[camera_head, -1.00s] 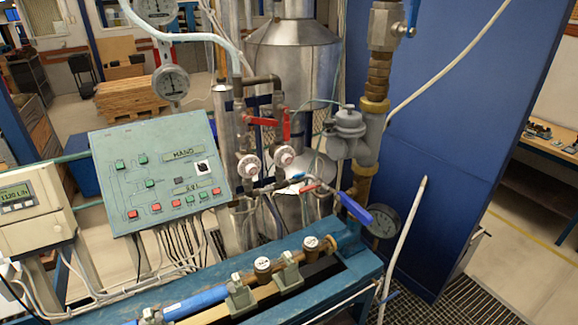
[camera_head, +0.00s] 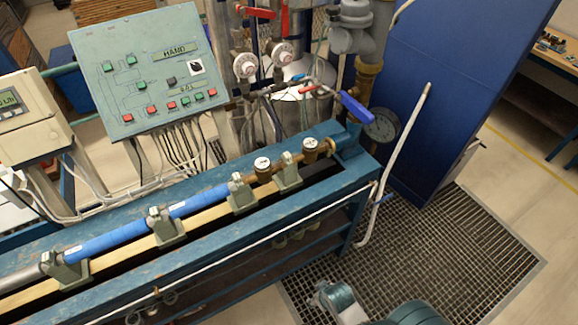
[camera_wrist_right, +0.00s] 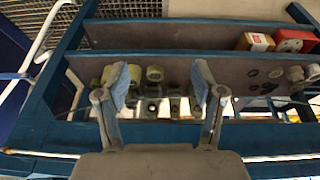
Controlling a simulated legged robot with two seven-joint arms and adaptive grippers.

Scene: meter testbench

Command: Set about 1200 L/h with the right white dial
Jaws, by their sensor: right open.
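The right white dial (camera_head: 281,54) is a round white handwheel on the pipework behind the bench. A second white dial (camera_head: 245,65) sits just to its left. The flow display (camera_head: 12,100) is cut off at the left edge; only its L/h unit end shows, and the value cannot be read. My right gripper (camera_wrist_right: 161,88) is open and empty in the wrist view, in front of the bench's lower shelves and far from both dials. Part of my right arm shows at the bottom of the head view. My left gripper is not in view.
A green control panel (camera_head: 143,70) stands left of the dials. Red lever handles (camera_head: 255,12) are above them, and a blue-handled valve (camera_head: 357,108) is to the right. The blue bench (camera_head: 250,220) with its blue pipe (camera_head: 115,235) lies in front. The floor grating (camera_head: 440,245) is mostly clear.

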